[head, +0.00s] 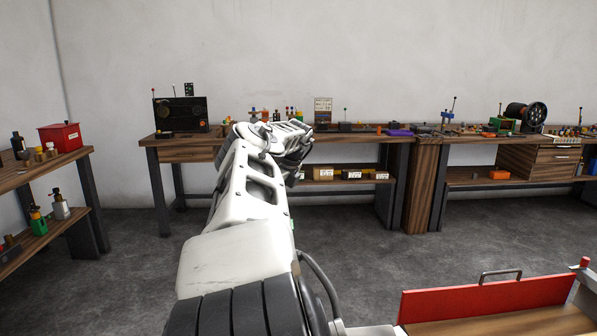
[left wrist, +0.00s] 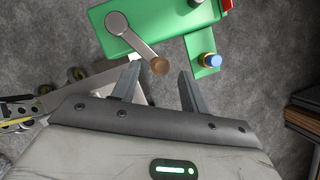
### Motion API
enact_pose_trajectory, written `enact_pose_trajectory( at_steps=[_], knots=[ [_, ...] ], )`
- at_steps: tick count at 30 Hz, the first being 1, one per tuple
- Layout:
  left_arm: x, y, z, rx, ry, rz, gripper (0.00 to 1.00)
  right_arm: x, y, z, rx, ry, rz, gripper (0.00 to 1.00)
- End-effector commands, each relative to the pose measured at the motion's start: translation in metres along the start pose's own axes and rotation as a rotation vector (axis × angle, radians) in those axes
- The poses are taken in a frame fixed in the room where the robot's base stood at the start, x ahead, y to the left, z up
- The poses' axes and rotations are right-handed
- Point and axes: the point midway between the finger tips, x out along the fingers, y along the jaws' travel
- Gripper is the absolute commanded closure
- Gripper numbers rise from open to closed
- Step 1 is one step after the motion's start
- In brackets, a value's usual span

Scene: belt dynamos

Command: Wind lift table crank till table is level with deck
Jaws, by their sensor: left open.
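In the left wrist view, a crank has a grey arm (left wrist: 138,35) fixed to a green housing (left wrist: 120,16) and a round brown knob (left wrist: 160,66) at its free end. My left gripper (left wrist: 160,70) is open, its fingers apart on either side of the knob in the picture. No contact with the knob shows; its depth relative to the fingertips is hard to tell. In the head view my left arm reaches forward, hiding its gripper and the crank. My right gripper is not in view. I cannot identify the lift table or its height against the deck.
A blue knob (left wrist: 208,60) on a green bracket is close right of the left fingers. In the head view, a wooden surface (head: 500,322) with a red panel (head: 485,298) is at bottom right. Cluttered benches (head: 365,139) line the wall; grey floor (head: 350,230) lies open before them.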

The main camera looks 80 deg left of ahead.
Motion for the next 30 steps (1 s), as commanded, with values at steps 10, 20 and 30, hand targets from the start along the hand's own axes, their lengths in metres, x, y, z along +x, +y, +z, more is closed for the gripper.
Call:
enact_pose_trajectory(
  at_steps=[10,20,30],
  knots=[
    [-0.071,0.0,0.001,-0.001,-0.003,0.0,0.55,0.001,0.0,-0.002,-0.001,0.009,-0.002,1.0],
    [-0.087,0.0,0.0,0.0,0.0,0.0,0.55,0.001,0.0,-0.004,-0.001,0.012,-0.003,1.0],
    [-0.059,-0.011,-0.039,0.101,0.088,-0.032,1.0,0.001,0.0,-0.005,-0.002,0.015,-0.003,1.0]
  ],
)
